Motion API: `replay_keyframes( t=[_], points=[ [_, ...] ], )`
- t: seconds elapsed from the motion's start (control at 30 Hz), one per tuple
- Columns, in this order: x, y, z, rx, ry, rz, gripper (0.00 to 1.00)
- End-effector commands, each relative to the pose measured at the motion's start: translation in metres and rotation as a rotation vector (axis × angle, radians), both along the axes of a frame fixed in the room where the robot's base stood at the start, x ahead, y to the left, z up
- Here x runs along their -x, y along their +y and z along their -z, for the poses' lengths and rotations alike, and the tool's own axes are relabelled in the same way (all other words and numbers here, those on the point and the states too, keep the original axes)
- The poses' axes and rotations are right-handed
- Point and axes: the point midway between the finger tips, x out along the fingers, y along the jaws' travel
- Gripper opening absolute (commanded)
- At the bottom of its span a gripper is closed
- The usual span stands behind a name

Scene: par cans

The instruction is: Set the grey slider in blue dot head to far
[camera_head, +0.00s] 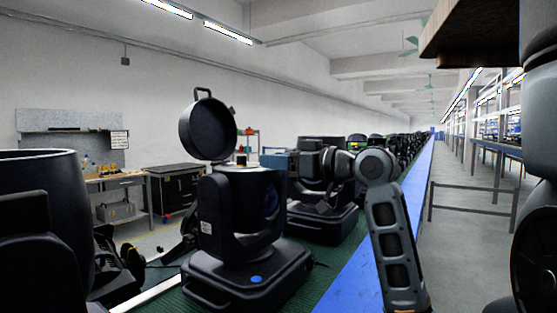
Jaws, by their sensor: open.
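The blue dot head is a black moving-head light (236,215) in the middle of the view. A blue dot (255,279) marks the front of its base. Its round lid (208,130) stands open above the head, tilted up with a handle on top. I cannot make out the grey slider inside; the head's wall hides the interior. My gripper (265,161) reaches in from the right, level with the head's top rim and just right of it. It is open. Its fingertips are small and dark here, and I cannot tell whether they touch anything.
Another black light (325,218) stands close behind, with a long row receding beyond. A large black housing (40,210) fills the left edge. The lights stand on a green surface with a blue edge (368,275). A workbench (118,180) and black cabinet (176,187) stand behind left.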

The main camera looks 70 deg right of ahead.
Motion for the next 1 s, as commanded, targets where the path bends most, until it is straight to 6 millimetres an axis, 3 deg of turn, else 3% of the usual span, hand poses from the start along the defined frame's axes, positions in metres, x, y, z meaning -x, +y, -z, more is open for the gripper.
replay_keyframes(
  t=[0.13,0.57,1.0],
  points=[
    [0.0001,0.0000,0.0001,0.000,0.000,0.000,0.43],
    [0.0003,0.0001,0.0000,0.000,0.000,0.000,0.01],
    [0.0004,0.0000,0.0000,0.000,0.000,0.000,0.00]
  ],
)
